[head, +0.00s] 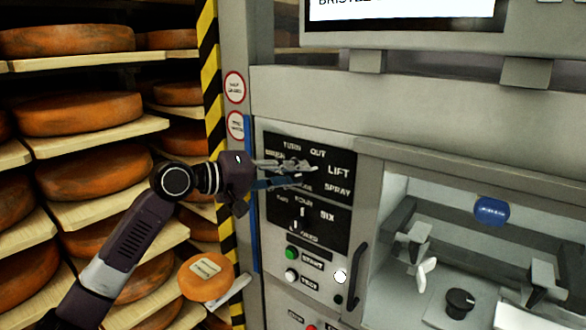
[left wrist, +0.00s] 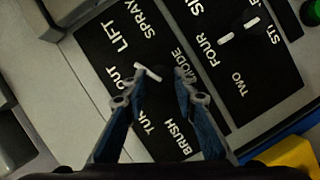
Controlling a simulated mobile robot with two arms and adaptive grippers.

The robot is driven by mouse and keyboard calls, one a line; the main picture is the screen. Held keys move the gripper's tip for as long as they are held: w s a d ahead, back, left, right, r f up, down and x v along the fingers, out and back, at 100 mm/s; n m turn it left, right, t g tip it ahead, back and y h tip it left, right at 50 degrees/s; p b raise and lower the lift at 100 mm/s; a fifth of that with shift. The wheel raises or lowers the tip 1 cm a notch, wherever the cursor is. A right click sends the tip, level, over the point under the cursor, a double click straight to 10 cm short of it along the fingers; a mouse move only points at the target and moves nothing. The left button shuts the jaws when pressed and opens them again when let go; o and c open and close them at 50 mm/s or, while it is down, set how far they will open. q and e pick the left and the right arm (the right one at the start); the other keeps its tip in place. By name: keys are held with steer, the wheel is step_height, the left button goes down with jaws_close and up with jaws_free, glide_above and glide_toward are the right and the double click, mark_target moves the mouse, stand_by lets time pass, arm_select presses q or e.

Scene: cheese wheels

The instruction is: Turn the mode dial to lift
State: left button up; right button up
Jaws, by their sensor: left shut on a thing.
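The mode dial (left wrist: 149,73) is a dark knob with a white pointer bar on a black plate (left wrist: 98,44), in the left wrist view. Around it are the labels BRUSH, TURN, OUT, LIFT (left wrist: 123,37) and SPRAY. The bar's outer end lies near OUT and LIFT; I cannot tell exactly which it marks. My left gripper (left wrist: 156,86) has its fingers on both sides of the dial and is shut on it. In the head view the left gripper (head: 306,172) reaches the panel from the left and mostly hides the dial. LIFT (head: 338,170) shows right of the fingertips.
Below is a second black plate (head: 335,238) with TWO, FOUR and SIX. A green button (head: 292,253), a white button (head: 291,276) and a dark handle (head: 358,272) sit lower. Shelves of cheese wheels (head: 78,113) stand left, past a striped post (head: 211,75). A machine bay opens right.

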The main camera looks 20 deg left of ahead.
arm_select(q)
steer(key=shift+d+f+m+y, duration=0.1)
steer(key=shift+f+m+y, duration=0.1)
steer(key=shift+m+y, duration=0.15)
stand_by(0.3)
steer(key=o, duration=1.1)
steer(key=shift+r, duration=0.1)
steer(key=shift+s+a, duration=0.2)
steer(key=shift+a, duration=0.05)
steer(key=v, duration=1.1)
steer(key=shift+s+a+r, duration=0.1)
steer(key=shift+s+a, duration=0.05)
